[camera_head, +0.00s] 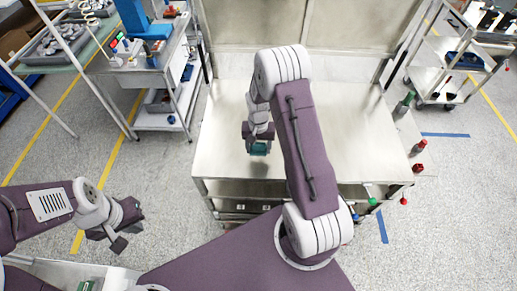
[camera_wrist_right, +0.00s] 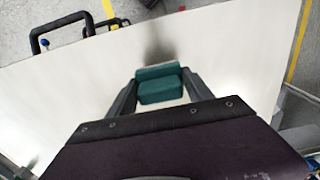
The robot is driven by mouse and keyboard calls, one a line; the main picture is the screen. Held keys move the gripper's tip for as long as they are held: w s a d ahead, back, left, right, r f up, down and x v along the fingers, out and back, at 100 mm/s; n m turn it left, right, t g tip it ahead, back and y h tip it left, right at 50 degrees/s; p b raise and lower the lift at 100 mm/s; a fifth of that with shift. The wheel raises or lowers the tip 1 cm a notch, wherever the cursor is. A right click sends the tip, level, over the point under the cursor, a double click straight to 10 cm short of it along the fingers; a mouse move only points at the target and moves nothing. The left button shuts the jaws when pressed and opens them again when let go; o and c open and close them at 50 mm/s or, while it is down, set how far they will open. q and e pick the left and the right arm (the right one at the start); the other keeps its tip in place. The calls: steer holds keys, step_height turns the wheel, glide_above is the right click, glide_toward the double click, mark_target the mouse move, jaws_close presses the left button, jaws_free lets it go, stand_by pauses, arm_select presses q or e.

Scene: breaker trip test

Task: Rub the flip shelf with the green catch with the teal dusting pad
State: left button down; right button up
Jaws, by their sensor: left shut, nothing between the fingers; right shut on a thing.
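The teal dusting pad (camera_head: 259,149) is in my right gripper (camera_head: 258,140). It also shows between the fingers in the right wrist view (camera_wrist_right: 160,88). The gripper is shut on it above a broad pale shelf top (camera_head: 225,125); whether the pad touches the surface I cannot tell. A green catch (camera_head: 372,201) is at the front right corner of this top, with a red-tipped one (camera_head: 403,201) beside it. My right arm covers the middle of the top. My left gripper (camera_head: 118,243) is shut and empty, away from the shelf at lower left.
A green knob (camera_head: 408,98) and a red knob (camera_head: 419,145) stand along the right side. A cart with a blue item (camera_head: 152,30) is at upper left; another cart (camera_head: 460,60) is at upper right. Pale upright panels (camera_head: 310,30) back the top. Its left part is clear.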

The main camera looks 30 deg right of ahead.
steer(key=shift+s+a+r+p, duration=0.1)
steer(key=shift+r+p, duration=0.7)
steer(key=shift+r, duration=0.65)
steer(key=shift+f, duration=0.15)
